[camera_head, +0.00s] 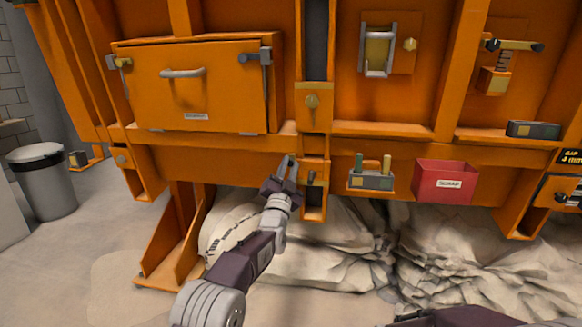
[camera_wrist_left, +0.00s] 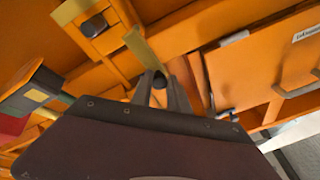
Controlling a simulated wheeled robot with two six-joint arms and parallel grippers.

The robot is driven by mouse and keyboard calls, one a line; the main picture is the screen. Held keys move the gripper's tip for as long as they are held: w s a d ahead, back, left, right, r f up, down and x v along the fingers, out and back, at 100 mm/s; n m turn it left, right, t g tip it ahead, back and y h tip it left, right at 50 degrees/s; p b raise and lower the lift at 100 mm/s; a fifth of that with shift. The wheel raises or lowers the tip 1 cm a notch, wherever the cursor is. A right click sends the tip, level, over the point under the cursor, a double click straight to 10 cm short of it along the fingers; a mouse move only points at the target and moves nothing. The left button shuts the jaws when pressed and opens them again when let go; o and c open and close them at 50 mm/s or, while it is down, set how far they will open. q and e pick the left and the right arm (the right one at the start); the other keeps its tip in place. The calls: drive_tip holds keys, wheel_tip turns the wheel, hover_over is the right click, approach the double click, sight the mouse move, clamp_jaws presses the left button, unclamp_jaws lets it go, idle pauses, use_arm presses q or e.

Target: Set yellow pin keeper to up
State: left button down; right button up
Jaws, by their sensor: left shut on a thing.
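A yellow bar (camera_wrist_left: 143,50), which looks like the yellow pin keeper, shows in the wrist view. It runs at a slant down to the fingertips, with a dark round knob at its near end. My left gripper (camera_head: 283,173) is at the left side of the small orange bracket (camera_head: 315,205) below the central post in the head view. In the wrist view my left gripper (camera_wrist_left: 163,90) is closed around the knobbed end of the bar. The head view shows the keeper poorly, so its exact setting is unclear. My right gripper is out of view.
A closed orange door (camera_head: 225,95) is above left. A grey holder (camera_head: 370,181) with green and yellow pegs and a red scrap bin (camera_head: 445,182) are to the right. A grey trash can (camera_head: 42,180) stands far left.

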use_arm(q)
drive_tip(key=shift+f, duration=0.25)
drive_tip(key=c, duration=1.3)
unclamp_jaws()
drive_tip(key=shift+r, duration=0.1)
